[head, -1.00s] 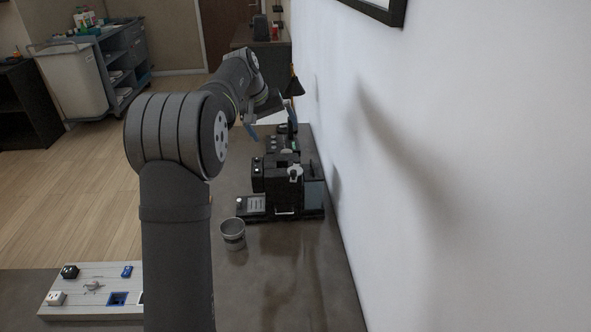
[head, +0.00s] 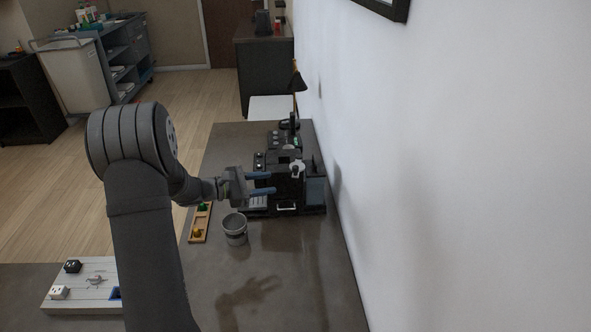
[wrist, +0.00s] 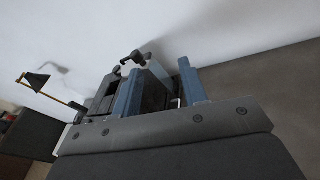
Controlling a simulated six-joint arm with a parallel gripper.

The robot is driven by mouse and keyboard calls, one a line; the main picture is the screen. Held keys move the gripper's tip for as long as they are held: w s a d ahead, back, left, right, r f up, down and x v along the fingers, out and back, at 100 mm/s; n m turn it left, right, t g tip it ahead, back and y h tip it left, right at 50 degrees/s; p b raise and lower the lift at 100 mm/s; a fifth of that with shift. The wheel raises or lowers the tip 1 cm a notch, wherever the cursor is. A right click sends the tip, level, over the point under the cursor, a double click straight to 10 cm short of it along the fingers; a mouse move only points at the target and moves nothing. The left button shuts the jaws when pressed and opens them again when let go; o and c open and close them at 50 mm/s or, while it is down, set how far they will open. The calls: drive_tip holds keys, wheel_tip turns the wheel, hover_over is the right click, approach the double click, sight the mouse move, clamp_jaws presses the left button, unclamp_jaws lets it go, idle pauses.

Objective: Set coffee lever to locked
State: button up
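A black coffee machine (head: 284,160) stands on the counter against the wall. A light grey lever-like part (head: 297,167) shows on its upper right side in the head view. In the wrist view a dark lever (wrist: 133,59) with a pale pivot stands above the machine. My gripper (head: 273,183) is at the machine's left side, its two blue fingers apart and pointing at it. In the wrist view my gripper (wrist: 160,67) is open with nothing clearly held. The lever rises just beyond the left finger; I cannot tell whether they touch.
A grey metal cup (head: 235,229) stands just in front of my gripper. A wooden tray (head: 199,224) with coloured pieces lies to its left. A black lamp (head: 297,84) stands behind the machine.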

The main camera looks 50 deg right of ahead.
sight(295, 167)
drive_tip(key=w+a+f+n+t+h, duration=0.2)
drive_tip(key=w+a+n+t+h, duration=0.15)
drive_tip(key=n, duration=0.35)
drive_tip(key=x, duration=1.7)
drive_tip(key=shift+s+f, duration=0.3)
clamp_jaws()
